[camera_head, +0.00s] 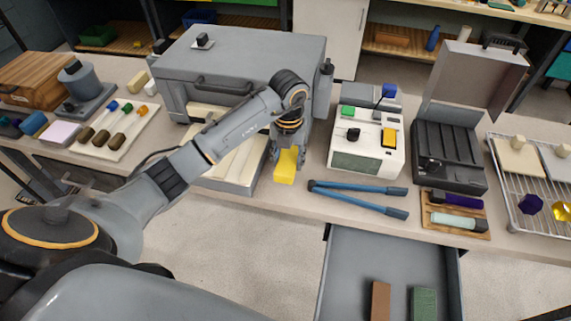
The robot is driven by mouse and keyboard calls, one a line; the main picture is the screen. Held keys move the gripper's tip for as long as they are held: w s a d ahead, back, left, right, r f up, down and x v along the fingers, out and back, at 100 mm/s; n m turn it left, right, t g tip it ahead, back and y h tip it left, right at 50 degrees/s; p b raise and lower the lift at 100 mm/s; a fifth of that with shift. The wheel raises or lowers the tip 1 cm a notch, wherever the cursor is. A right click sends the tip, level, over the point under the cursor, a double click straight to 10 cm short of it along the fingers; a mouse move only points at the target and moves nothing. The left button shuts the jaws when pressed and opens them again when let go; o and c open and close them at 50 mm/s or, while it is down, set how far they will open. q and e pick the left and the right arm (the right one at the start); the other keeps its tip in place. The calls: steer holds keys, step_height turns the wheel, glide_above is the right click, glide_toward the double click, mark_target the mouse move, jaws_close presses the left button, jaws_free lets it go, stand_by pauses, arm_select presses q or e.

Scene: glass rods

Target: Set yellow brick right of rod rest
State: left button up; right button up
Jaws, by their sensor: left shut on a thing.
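My left gripper (289,152) reaches down from above and is shut on the yellow brick (285,170), over the front of the bench. I cannot tell whether the brick touches the bench top. A pale board (115,130) holding several dark rods with coloured ends lies farther left. I cannot tell for certain which of these two is the rod rest. My right gripper is not in view.
Blue-handled pliers (362,194) lie right of the brick. Behind them stands a white device (367,147) with a yellow block. An open drawer (343,270) below holds a brown and a green brick. A black open case (448,155) and a wire rack (512,199) stand right.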

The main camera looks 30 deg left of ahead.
mark_target(285, 167)
arm_select(q)
steer(key=shift+w+a+f, duration=0.3)
steer(key=shift+a+f, duration=0.1)
steer(key=shift+f, duration=0.2)
steer(key=f+p, duration=0.1)
steer(key=f, duration=0.2)
steer(key=shift+w+a+p, duration=0.15)
steer(key=shift+a+p, duration=0.05)
steer(key=shift+p, duration=0.2)
steer(key=shift+f, duration=0.35)
steer(key=shift+f, duration=0.15)
steer(key=o, duration=1.3)
